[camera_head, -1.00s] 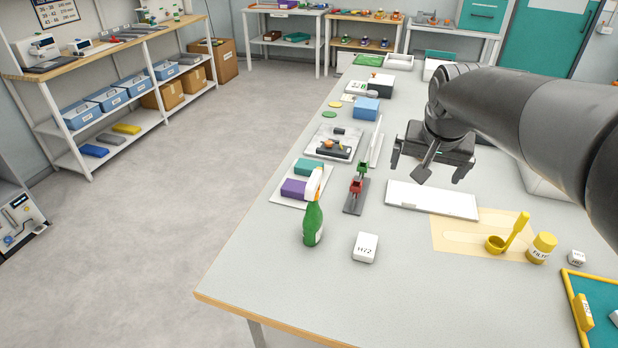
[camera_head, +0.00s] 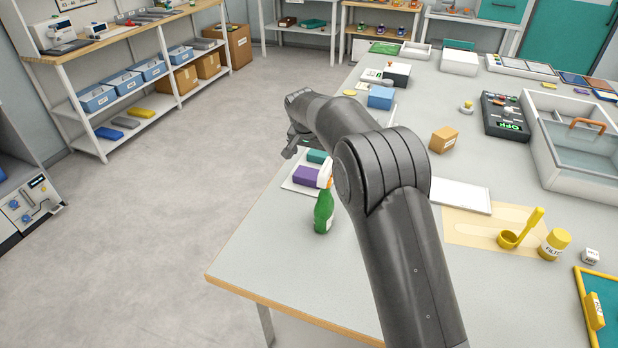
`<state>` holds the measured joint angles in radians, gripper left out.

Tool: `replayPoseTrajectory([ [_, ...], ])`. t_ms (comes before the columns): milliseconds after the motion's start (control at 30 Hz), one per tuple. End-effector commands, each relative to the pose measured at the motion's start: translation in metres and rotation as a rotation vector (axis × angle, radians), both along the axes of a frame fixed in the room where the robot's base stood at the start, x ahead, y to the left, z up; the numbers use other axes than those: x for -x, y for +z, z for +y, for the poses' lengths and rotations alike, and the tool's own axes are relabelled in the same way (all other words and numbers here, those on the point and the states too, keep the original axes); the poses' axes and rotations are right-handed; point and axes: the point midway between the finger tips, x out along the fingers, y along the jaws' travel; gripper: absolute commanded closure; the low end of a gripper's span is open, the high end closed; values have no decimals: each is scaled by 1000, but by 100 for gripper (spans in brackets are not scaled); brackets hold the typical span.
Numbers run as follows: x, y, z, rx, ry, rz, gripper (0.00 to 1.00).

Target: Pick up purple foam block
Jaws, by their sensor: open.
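The purple foam block (camera_head: 306,176) lies on a white tray (camera_head: 290,186) near the table's left edge. A teal block (camera_head: 317,156) lies just behind it on the same tray. My gripper (camera_head: 292,152) is above and behind the tray, over the table's left edge, pointing down and to the left. It is apart from the purple block, and nothing shows between its fingers.
My arm covers the table right of the spray bottle. A blue box (camera_head: 381,97) stands behind, and a cardboard box (camera_head: 443,139) stands to the right. The front left tabletop is clear.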

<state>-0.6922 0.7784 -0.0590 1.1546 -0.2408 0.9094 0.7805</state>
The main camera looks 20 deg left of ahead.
Motion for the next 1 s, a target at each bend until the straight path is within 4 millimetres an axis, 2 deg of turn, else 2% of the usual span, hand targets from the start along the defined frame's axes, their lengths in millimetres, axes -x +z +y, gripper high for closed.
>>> replayPoseTrajectory([
  [33,0,-12,13,3,3,0,0],
  [100,0,-23,24,5,4,-2,0],
  [233,1,-34,36,5,4,-4,0],
  [367,-3,-44,37,6,3,-3,0],
  [600,-18,-78,36,6,2,-3,0],
  [767,-24,-90,36,6,3,-3,0],
  [1000,-43,-115,33,6,3,-3,0],
])
